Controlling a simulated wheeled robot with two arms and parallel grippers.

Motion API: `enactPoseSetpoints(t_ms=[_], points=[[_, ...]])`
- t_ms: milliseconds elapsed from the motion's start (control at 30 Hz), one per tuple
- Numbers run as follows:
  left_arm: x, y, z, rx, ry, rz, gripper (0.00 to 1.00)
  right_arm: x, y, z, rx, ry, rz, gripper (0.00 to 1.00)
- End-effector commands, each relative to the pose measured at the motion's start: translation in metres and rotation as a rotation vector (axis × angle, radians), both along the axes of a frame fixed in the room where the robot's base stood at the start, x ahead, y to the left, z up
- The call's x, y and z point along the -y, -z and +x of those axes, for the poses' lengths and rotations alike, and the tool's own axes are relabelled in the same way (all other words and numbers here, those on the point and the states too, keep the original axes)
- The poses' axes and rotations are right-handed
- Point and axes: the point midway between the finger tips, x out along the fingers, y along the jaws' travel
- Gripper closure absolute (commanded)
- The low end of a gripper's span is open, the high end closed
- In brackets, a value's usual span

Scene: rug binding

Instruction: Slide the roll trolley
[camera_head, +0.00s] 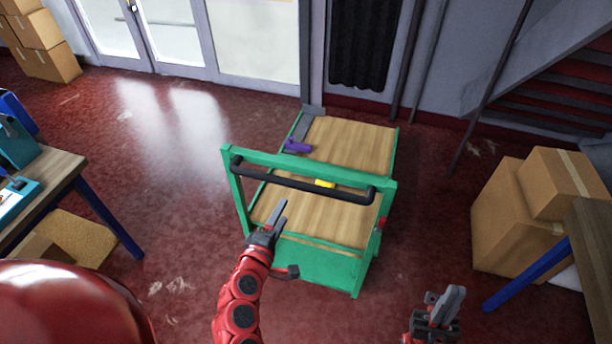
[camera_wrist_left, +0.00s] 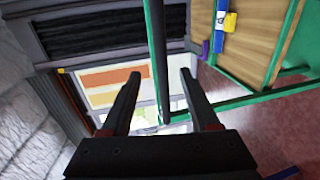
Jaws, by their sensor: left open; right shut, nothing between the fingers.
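The roll trolley has a green frame (camera_head: 310,160), a wooden deck (camera_head: 350,145) and a black handle bar (camera_head: 300,184) across its near end. It stands on the floor in the middle of the head view. My left gripper (camera_head: 278,214) is open, just on the near side of the bar, left of its middle. In the left wrist view the bar (camera_wrist_left: 157,45) runs between the two open fingers; I cannot tell whether it touches them. My right gripper (camera_head: 445,305) is shut and empty, to the right of the trolley and nearer to me.
A workbench (camera_head: 45,185) stands at the left, with cartons (camera_head: 40,40) behind. More cartons (camera_head: 510,220) and a table (camera_head: 590,240) stand at the right. Glass doors (camera_head: 180,35) and a wall lie beyond the trolley. The red floor (camera_head: 170,150) left of it is clear.

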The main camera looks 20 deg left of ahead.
Motion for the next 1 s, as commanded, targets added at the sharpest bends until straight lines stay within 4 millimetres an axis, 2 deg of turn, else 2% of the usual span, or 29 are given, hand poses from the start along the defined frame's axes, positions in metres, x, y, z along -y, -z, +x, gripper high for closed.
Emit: enactPoseSetpoints(t_ms=[33, 300, 433, 500, 800, 1000], points=[[0.0, 0.006, 0.007, 0.005, 0.0, 0.0, 0.38, 0.0, 0.012, 0.0, 0.0, 0.0, 0.0, 1.0], [0.003, 0.017, 0.049, 0.007, 0.001, -0.001, 0.38, 0.0, 0.056, 0.0, 0.0, 0.0, 0.0, 1.0], [0.002, 0.02, 0.077, 0.006, -0.003, 0.001, 0.38, 0.0, 0.067, 0.0, 0.0, 0.0, 0.0, 1.0], [0.004, 0.017, 0.088, -0.001, 0.001, 0.002, 0.38, 0.0, 0.057, 0.0, 0.0, 0.0, 0.0, 1.0], [0.003, 0.026, 0.133, -0.001, -0.004, 0.003, 0.38, 0.0, 0.049, 0.0, 0.0, 0.0, 0.0, 1.0], [0.005, 0.029, 0.153, 0.002, 0.0, 0.004, 0.38, 0.0, 0.046, 0.0, 0.0, 0.0, 0.0, 1.0]])
